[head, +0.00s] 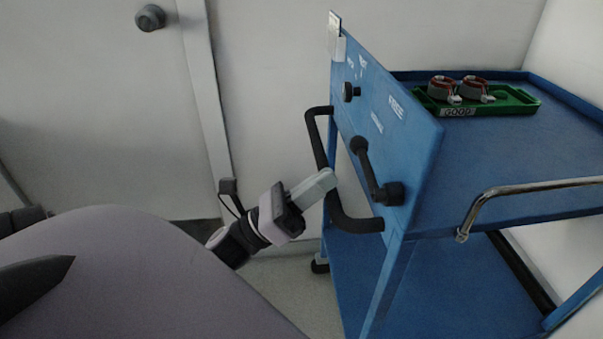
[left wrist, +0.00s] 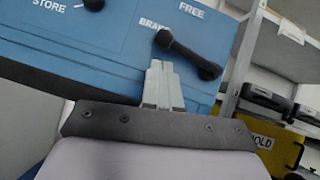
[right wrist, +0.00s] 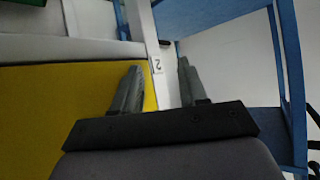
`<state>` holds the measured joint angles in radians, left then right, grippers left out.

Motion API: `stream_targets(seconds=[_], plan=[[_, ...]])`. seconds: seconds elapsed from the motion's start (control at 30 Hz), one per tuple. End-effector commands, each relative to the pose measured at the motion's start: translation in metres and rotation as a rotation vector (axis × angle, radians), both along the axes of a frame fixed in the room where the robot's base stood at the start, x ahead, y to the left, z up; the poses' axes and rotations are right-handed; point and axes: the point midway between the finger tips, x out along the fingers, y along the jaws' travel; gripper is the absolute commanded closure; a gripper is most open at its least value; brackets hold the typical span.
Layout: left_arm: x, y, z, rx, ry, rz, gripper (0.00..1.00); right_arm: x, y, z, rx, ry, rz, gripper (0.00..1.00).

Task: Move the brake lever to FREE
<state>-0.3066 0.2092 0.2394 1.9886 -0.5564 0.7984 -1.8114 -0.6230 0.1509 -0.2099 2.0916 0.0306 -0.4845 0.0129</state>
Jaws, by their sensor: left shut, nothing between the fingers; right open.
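The brake lever (head: 369,174) is a black arm on the blue cart's end panel (head: 420,150). Its round knob is at the upper left and its hub at the lower right. The white word FREE (head: 396,107) is above it, with BRAKE (left wrist: 153,25) beside the knob. My left gripper (head: 328,180) is shut and empty, left of the lever by the cart's black push handle (head: 340,213). In the left wrist view its fingertips (left wrist: 160,68) appear just below the lever's knob (left wrist: 164,39); contact is unclear. My right gripper (right wrist: 160,68) is open and empty.
Another black knob (head: 350,92) is farther along the panel. A green tray (head: 515,103) marked GOOD holds two copper-wound rings on the cart top. A chrome rail (head: 520,186) is at the right. The right wrist view shows a yellow surface (right wrist: 50,110) and blue frame.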

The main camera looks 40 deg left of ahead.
Motion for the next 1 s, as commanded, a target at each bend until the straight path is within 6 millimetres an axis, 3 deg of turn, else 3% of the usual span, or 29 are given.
stream_targets(seconds=[0.1, 0.3, 1.0], plan=[[0.013, -0.009, 0.014, 0.001, -0.003, -0.002, 1.0, -0.003, -0.004, -0.002, -0.004, 0.015, -0.008, 0.57], [0.025, -0.017, 0.022, 0.0, 0.0, -0.001, 1.0, -0.005, -0.01, -0.005, -0.01, 0.024, -0.02, 0.57], [0.027, -0.016, 0.027, 0.046, -0.039, 0.0, 1.0, -0.005, -0.003, -0.011, -0.005, 0.021, -0.005, 0.57]])
